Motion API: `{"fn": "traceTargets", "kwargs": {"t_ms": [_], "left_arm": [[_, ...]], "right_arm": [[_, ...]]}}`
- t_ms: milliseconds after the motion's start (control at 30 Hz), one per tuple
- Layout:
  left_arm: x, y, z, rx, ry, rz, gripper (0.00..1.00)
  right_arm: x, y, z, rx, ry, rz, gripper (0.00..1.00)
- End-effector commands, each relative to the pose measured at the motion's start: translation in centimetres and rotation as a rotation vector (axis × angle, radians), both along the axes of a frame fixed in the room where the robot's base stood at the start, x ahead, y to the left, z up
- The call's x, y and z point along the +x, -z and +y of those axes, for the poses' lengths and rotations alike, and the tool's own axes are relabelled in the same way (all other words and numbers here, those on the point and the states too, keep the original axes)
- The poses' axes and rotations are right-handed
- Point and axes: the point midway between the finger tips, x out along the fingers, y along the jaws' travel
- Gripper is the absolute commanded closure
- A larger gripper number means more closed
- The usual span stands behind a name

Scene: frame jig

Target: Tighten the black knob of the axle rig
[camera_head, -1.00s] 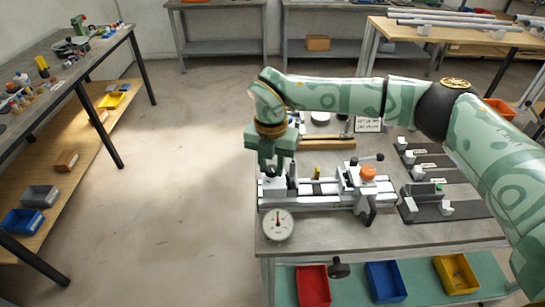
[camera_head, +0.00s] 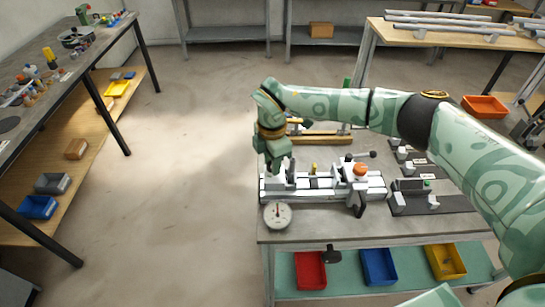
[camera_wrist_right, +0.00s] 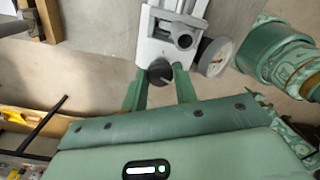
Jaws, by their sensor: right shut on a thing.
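The axle rig (camera_head: 325,186) is a pale metal fixture along the front left of the grey workbench, with an orange knob (camera_head: 361,169) and a dial gauge (camera_head: 277,215). My right gripper (camera_head: 277,168) points down at the rig's left end. In the right wrist view, its two green fingers (camera_wrist_right: 160,82) stand on either side of the round black knob (camera_wrist_right: 160,71), shut on it. The knob is at the end of the rig, close to the dial gauge (camera_wrist_right: 215,57). In the head view the gripper hides the knob.
Dark plates with small blocks (camera_head: 434,203) lie right of the rig. A wooden piece (camera_head: 322,139) lies behind it. Red (camera_head: 311,270), blue (camera_head: 379,266) and yellow (camera_head: 446,261) bins stand on the shelf below. The floor (camera_head: 185,190) to the left is clear.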

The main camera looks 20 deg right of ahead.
Motion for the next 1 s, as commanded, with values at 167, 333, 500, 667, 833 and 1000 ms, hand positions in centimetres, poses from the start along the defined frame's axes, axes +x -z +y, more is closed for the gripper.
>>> {"fn": "traceTargets", "kwargs": {"t_ms": [167,333,500,667,833,1000], "left_arm": [[0.07,-0.43,0.02,0.001,0.0,-0.001,0.64],[0.07,-0.48,0.02,0.001,0.0,-0.001,0.64],[0.07,-0.46,0.03,0.001,0.0,-0.001,0.64],[0.07,-0.46,0.03,0.001,0.0,-0.001,0.64],[0.07,-0.46,0.03,0.001,0.0,-0.001,0.64],[0.07,-0.47,0.04,0.001,0.0,-0.001,0.64]], "right_arm": [[0.19,-0.25,-0.05,0.0,0.041,-0.006,0.94],[0.2,-0.2,-0.06,0.0,0.053,-0.006,0.94],[0.2,-0.19,-0.06,0.0,0.054,-0.006,0.94],[0.2,-0.2,-0.06,0.0,0.053,-0.006,0.66],[0.14,-0.13,-0.04,0.001,0.052,-0.004,0.49],[0.09,-0.14,-0.03,0.0,0.052,-0.003,0.49]]}}
